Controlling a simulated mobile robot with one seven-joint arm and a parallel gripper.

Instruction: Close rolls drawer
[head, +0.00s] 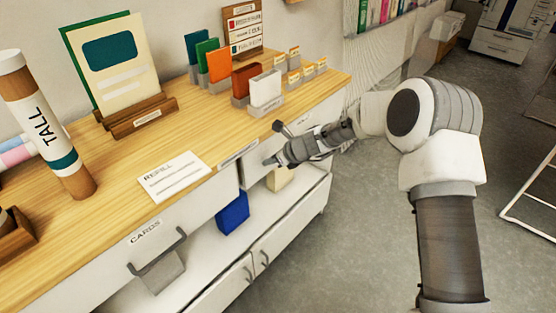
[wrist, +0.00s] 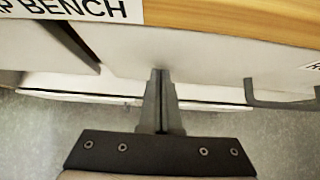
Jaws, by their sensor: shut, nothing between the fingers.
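My gripper (head: 270,162) is in front of the bench's white front, below the wooden top's edge. Its fingers are shut together with nothing between them. In the wrist view the fingertips (wrist: 160,74) point at a plain white front panel (wrist: 205,58); I cannot tell whether they touch it. A grey bar handle (wrist: 282,104) is to their right there, with a cut-off label (wrist: 314,67) beside it. The rolls drawer's name is not readable, and my arm hides part of that area in the head view. A dark gap (wrist: 74,44) shows left of the fingers.
The cards drawer front (head: 195,213) with a dark handle (head: 157,254) is at the lower left. A blue box (head: 233,212) stands on the open shelf below. The wooden top (head: 110,190) holds a tall roll (head: 50,130), a refill card (head: 172,176) and card holders.

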